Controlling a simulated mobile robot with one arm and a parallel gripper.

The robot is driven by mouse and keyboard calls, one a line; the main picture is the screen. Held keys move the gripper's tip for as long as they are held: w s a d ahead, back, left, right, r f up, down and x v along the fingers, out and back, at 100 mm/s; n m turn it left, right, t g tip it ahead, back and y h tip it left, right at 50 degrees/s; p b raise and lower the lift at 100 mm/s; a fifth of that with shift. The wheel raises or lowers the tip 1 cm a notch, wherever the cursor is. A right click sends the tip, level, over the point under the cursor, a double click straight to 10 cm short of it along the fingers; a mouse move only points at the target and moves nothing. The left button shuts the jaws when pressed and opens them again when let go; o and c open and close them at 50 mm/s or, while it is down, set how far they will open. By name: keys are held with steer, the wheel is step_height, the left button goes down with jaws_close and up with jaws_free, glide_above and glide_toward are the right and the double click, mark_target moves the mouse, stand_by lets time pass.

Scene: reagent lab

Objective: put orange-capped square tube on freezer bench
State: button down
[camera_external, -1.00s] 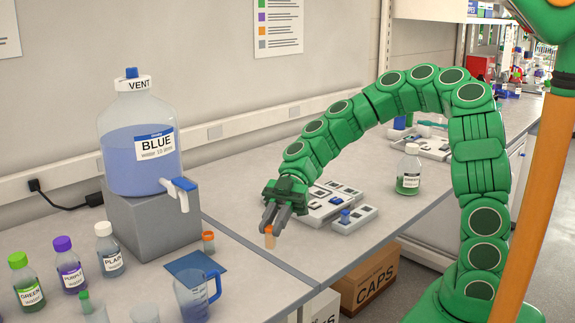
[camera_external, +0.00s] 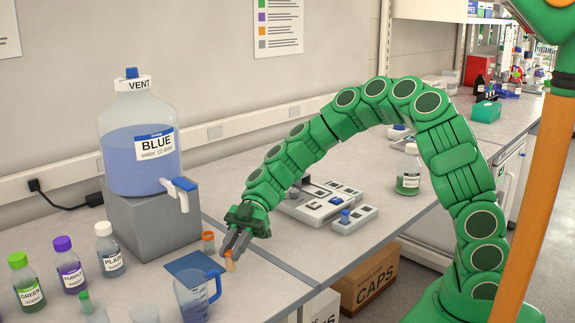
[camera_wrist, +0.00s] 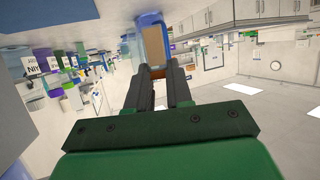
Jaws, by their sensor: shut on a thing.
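My gripper (camera_external: 234,248) is shut on a small orange-capped tube (camera_external: 229,262), its fingers at the tube's upper part. It holds the tube over the near bench (camera_external: 262,288), just right of the blue-handled jug. Whether the tube touches the bench cannot be told. In the wrist view, my gripper (camera_wrist: 156,82) shows with its fingers closed around the tube (camera_wrist: 154,48), a tan block shape with blue around it. A second orange-capped tube (camera_external: 208,243) stands on the bench behind the blue mat. No label tells which bench is the freezer bench.
The blue-handled jug (camera_external: 190,296) and blue mat (camera_external: 195,263) are close left of my gripper. A large BLUE bottle (camera_external: 133,160) stands on a grey block (camera_external: 150,226). Grey trays (camera_external: 318,203) and a green bottle (camera_external: 409,172) are on the bench to the right.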

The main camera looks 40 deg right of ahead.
steer(key=shift+w+a+f, duration=0.15)
steer(key=shift+f, duration=1.7)
steer(key=shift+f, duration=0.15)
steer(key=c, duration=1)
jaws_free()
steer(key=shift+w+r, duration=0.15)
steer(key=shift+r, duration=0.1)
steer(key=v, duration=1.2)
steer(key=shift+f, duration=0.1)
